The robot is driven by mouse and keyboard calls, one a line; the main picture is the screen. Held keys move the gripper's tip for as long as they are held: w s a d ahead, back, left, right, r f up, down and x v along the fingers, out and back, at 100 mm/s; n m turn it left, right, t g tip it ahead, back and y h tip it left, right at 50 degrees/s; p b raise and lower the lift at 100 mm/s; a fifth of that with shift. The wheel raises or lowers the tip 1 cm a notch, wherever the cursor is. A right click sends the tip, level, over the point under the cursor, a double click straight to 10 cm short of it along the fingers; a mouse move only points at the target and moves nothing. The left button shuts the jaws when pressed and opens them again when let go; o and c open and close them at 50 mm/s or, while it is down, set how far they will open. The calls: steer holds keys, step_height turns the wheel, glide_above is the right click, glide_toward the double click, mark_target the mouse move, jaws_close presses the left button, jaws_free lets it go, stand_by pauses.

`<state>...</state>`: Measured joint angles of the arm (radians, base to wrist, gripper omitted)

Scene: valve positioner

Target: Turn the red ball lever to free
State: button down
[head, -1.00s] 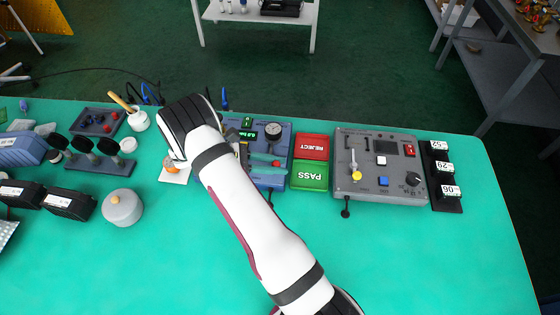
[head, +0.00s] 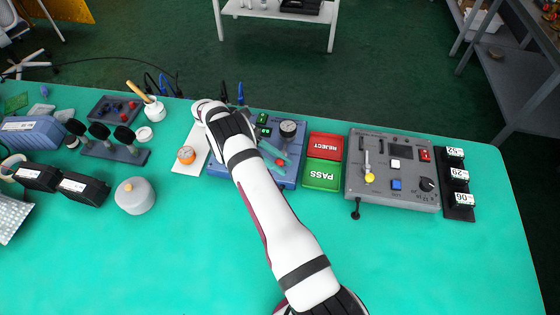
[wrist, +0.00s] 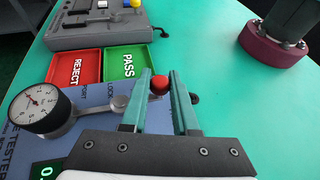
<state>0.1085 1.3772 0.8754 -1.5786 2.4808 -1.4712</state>
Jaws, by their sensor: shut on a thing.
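The blue tester (head: 295,128) stands at the middle of the bench, with a round dial gauge (head: 288,127) on top. Its red ball (wrist: 158,85) shows in the wrist view between the teal fingers of my gripper (wrist: 161,75), close to the left fingertip. The ball also shows as a small red spot in the head view, beside the fingertips. My gripper is shut on the red ball lever. A lever arm with a grey knob is beside the gauge in the wrist view. The lever's shaft and the free mark are hidden or too small to tell.
Right of the tester lie the red REJECT tray (head: 324,144) and green PASS tray (head: 321,174). Beyond is a grey control box (head: 380,200). The bench's front is clear.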

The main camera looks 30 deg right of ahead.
mark_target(278, 161)
stand_by(0.3)
steer(key=c, duration=0.7)
jaws_free()
step_height(278, 161, up, 4)
steer(key=shift+r, duration=0.15)
steer(key=s+d+r, duration=0.2)
steer(key=s, duration=0.1)
steer(key=s+d+r, duration=0.2)
steer(key=s, duration=0.1)
steer(key=s+d+r, duration=0.2)
steer(key=s, duration=0.1)
steer(key=shift+s+d+r, duration=0.3)
steer(key=shift+r, duration=0.05)
